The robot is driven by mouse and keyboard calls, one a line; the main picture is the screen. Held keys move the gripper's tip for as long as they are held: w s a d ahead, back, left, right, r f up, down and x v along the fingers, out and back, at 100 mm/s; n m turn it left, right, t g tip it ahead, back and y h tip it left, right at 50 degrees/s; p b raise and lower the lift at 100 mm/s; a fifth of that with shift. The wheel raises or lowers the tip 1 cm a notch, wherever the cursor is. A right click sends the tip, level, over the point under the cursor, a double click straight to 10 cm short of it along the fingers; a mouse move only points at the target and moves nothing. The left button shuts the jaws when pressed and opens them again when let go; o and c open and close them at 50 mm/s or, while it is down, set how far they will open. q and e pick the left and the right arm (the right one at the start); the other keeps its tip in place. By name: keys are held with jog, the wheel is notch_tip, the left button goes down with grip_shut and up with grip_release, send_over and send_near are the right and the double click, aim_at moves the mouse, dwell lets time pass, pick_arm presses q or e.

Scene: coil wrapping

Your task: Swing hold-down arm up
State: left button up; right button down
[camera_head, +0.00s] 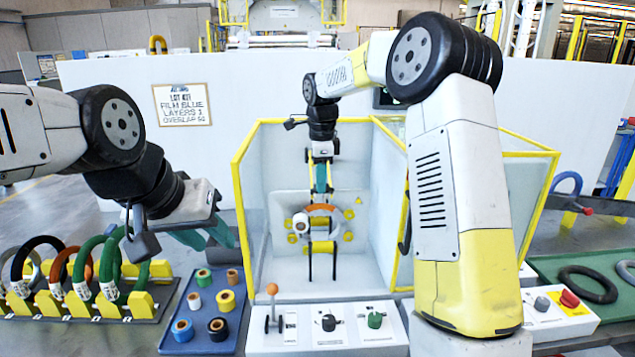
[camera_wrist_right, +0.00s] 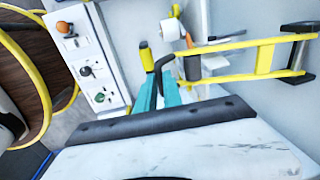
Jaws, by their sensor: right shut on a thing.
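The hold-down arm shows in the right wrist view as yellow bars (camera_wrist_right: 240,45) with dark cross pieces, running to the right. My right gripper (camera_wrist_right: 162,82) has its teal fingers at the arm's left end, shut on a dark part there. In the head view my right gripper (camera_head: 321,183) reaches down into the wrapping station, just above an orange coil (camera_head: 322,208). The fingers partly hide the grasped part. A white film roll (camera_head: 301,222) sits left of the coil. My left gripper (camera_head: 208,238) is open and empty, outside the station on the left.
A yellow-framed enclosure (camera_head: 240,185) surrounds the station. A control panel (camera_head: 350,338) with an orange-knobbed lever stands in front. A blue tray (camera_head: 172,347) of tape rolls and a rack (camera_head: 85,310) of coils are left. A green mat (camera_head: 545,268) with dark rings lies right.

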jog(key=w+r, duration=0.4)
jog(key=r, duration=0.8)
jog(key=shift+d+r, duration=0.15)
jog(key=shift+r, duration=0.05)
jog(key=c, duration=1.5)
grip_release()
jog(key=shift+w, duration=0.1)
jog(key=shift+r, duration=0.1)
notch_tip(320, 180, up, 7)
jog(key=s, duration=0.1)
